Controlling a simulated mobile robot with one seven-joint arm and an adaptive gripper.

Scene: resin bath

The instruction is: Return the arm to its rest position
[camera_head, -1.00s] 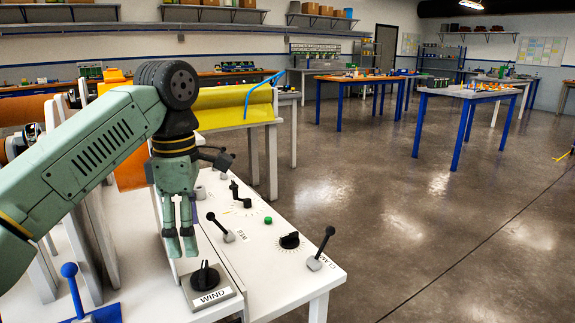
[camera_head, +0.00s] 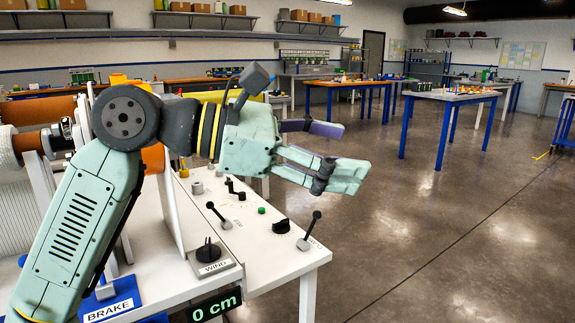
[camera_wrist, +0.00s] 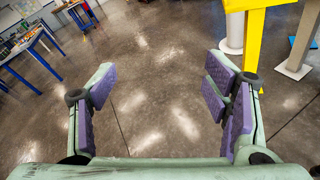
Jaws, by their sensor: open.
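My gripper (camera_head: 335,155) is raised above the white control panel in the head view, pointing right and level, with nothing in it. In the wrist view my gripper (camera_wrist: 165,100) has its purple-padded fingers wide apart, with only floor between them. The white control panel (camera_head: 262,258) lies below it.
A BRAKE block (camera_head: 110,307) and a "0 cm" display (camera_head: 215,306) are at the front left. A blue-legged table (camera_head: 449,95) stands further off at the right. The floor (camera_head: 400,230) right of the panel is clear. A yellow post (camera_wrist: 254,40) shows in the wrist view.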

